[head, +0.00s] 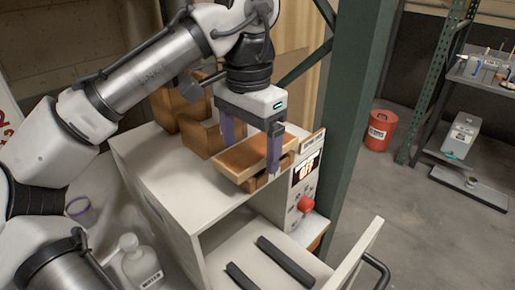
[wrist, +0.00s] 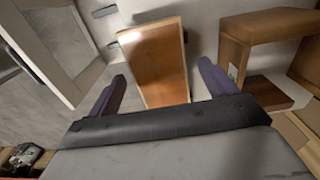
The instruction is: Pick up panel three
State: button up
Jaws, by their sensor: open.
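A flat wooden panel with an orange-brown face (head: 252,153) lies on top of the white cabinet, raised on a wooden piece beneath it. No number is readable on it, so I cannot confirm that it is panel three. My gripper (head: 252,158) points down over this panel with its purple fingers apart, one on the far left side and one at the near right side. In the wrist view the panel (wrist: 158,62) shows between the spread fingers of my gripper (wrist: 162,72), with gaps on both sides. Part of the panel is hidden behind the near finger.
Brown wooden blocks (head: 203,136) stand behind the panel; they also show in the wrist view (wrist: 262,28). A green post (head: 352,110) rises close on the right.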

jog(key=shift+c, duration=0.3)
jog(key=c, duration=1.1)
